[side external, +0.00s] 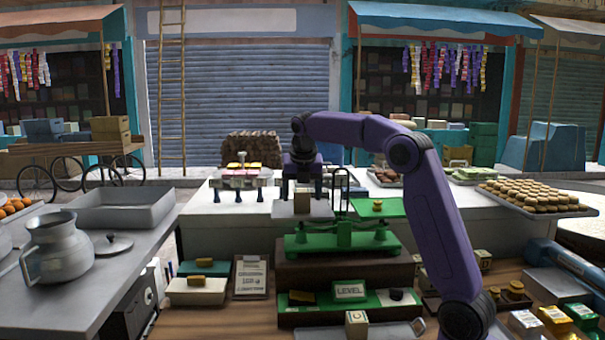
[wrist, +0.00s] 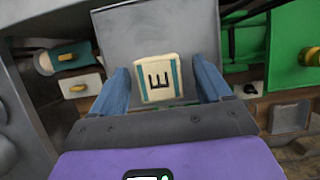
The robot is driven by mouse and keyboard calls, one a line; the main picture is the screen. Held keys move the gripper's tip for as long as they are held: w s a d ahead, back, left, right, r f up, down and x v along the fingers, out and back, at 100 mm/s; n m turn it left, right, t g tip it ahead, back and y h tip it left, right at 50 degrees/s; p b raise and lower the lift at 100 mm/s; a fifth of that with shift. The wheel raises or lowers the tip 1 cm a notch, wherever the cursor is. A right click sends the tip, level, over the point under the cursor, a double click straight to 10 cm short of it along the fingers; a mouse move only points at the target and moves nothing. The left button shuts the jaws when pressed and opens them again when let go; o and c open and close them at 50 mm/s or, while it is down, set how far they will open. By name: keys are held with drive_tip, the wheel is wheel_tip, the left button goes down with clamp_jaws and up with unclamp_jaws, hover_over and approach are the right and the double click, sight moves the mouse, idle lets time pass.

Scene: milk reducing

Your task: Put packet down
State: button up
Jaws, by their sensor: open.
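A small cream packet (side external: 302,201) is on or just above the grey left pan (side external: 287,210) of a green balance scale (side external: 342,240). In the wrist view, the packet (wrist: 158,78) shows a dark letter and teal side stripes, with the grey pan (wrist: 150,35) behind it. My gripper (side external: 302,192) is over this pan. In the wrist view, my gripper's blue fingers (wrist: 162,88) are open on either side of the packet, with a visible gap on each side. The packet's underside is hidden. A small yellow piece (side external: 377,204) sits on the green right pan (side external: 392,209).
A "LEVEL" sign (side external: 349,290) stands below the scale. A clipboard (side external: 250,278) and a book-like block (side external: 197,291) are left of it. Another packet (side external: 356,323) is in front. A metal jug (side external: 54,247) is on the left counter, a biscuit tray (side external: 535,213) at right.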

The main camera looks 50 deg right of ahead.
drive_tip(key=v, duration=1.1)
drive_tip(key=s+a+f+m+y, duration=0.2)
drive_tip(key=s+a+f+m, duration=0.1)
drive_tip(key=s+a+f, duration=0.5)
drive_tip(key=s+a+f+m+y, duration=0.1)
drive_tip(key=s+a+f+m, duration=0.2)
drive_tip(key=s+a, duration=0.5)
drive_tip(key=s+f+m+g, duration=0.1)
drive_tip(key=s+f+m, duration=0.3)
drive_tip(key=s+f, duration=0.3)
drive_tip(key=s+f+m+g, duration=0.2)
drive_tip(key=s+f+m, duration=0.2)
drive_tip(key=s, duration=1.2)
wheel_tip(320, 180, down, 3)
drive_tip(key=shift+f+y, duration=0.25)
drive_tip(key=shift+y, duration=0.05)
drive_tip(key=shift+a, duration=0.1)
idle(1.3)
